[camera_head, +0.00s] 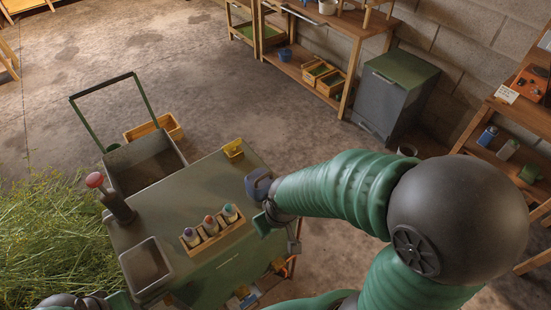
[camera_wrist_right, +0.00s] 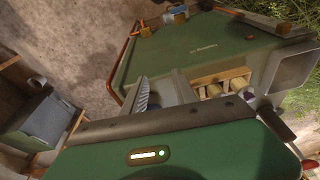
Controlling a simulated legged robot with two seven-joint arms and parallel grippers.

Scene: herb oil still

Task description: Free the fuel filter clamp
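No fuel filter clamp can be made out clearly in either view. An orange fitting (camera_wrist_right: 146,31) shows at the edge of the green cart's front panel (camera_wrist_right: 200,50) in the right wrist view. It also shows small, low on the cart's right side, in the head view (camera_head: 288,262). My right gripper (camera_head: 276,228) is at the cart's right edge, above and apart from that fitting. It looks open, with one ridged finger (camera_wrist_right: 143,94) bare in the wrist view. My left gripper (camera_head: 110,301) is partly cut off at the bottom left; its fingers are unclear.
A blue-grey mug-like object (camera_head: 258,185) is close beside my right gripper. Cut herbs lie left; open floor lies behind.

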